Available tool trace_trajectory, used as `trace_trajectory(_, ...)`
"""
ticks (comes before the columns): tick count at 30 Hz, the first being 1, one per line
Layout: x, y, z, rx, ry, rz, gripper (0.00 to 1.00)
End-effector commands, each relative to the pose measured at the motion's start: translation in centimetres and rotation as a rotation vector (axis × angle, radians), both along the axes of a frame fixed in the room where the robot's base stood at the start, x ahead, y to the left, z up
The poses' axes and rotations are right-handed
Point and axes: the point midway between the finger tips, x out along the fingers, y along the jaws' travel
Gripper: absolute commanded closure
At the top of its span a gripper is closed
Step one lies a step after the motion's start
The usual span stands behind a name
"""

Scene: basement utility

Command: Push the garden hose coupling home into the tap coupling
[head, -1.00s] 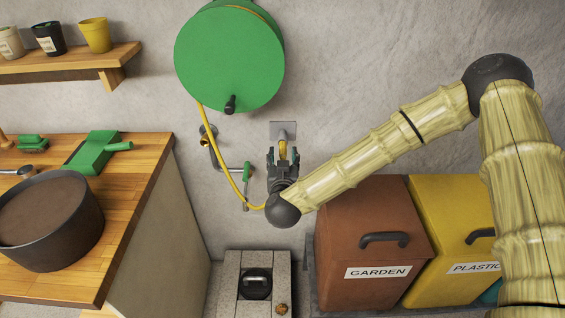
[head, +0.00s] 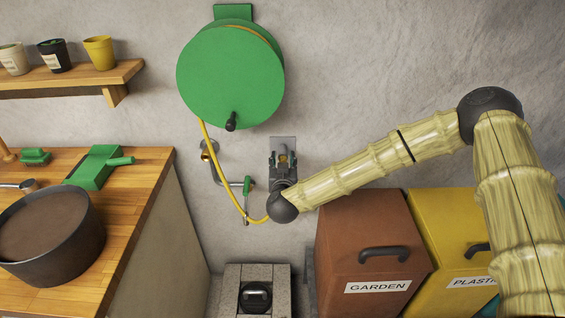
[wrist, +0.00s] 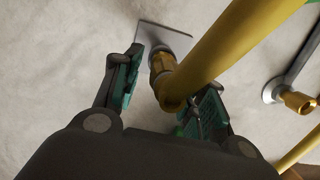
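A brass fitting (wrist: 160,64), which looks like the tap coupling, stands out from a grey wall plate (wrist: 165,38); the plate also shows in the head view (head: 283,142). The yellow hose (wrist: 228,48) crosses the wrist view from the upper right, and its end (wrist: 172,95) meets the brass fitting. I cannot tell how deep it sits. My gripper (wrist: 160,88) has its green-padded fingers on either side of the hose end, with a visible gap at the left finger. In the head view, my gripper (head: 283,160) is in front of the plate and hides most of the joint.
The green hose reel (head: 230,75) hangs above left. Left of my gripper are a wall pipe with a brass end (head: 207,147) and a green handle (head: 247,185). A brown bin (head: 365,245) and a yellow bin (head: 450,230) stand below right. A wooden bench (head: 140,200) is at left.

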Motion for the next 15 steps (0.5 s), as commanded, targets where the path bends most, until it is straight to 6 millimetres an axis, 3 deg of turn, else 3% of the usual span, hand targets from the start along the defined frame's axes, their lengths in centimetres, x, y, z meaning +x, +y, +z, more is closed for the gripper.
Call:
trace_trajectory(1, -0.01, 0.01, 0.00, 0.000, 0.000, 0.000, 0.74)
trace_trajectory(6, -0.02, 0.01, 0.00, 0.000, 0.000, 0.000, 1.00)
trace_trajectory(15, -0.52, 0.04, 0.04, -0.001, 0.001, 0.001, 1.00)
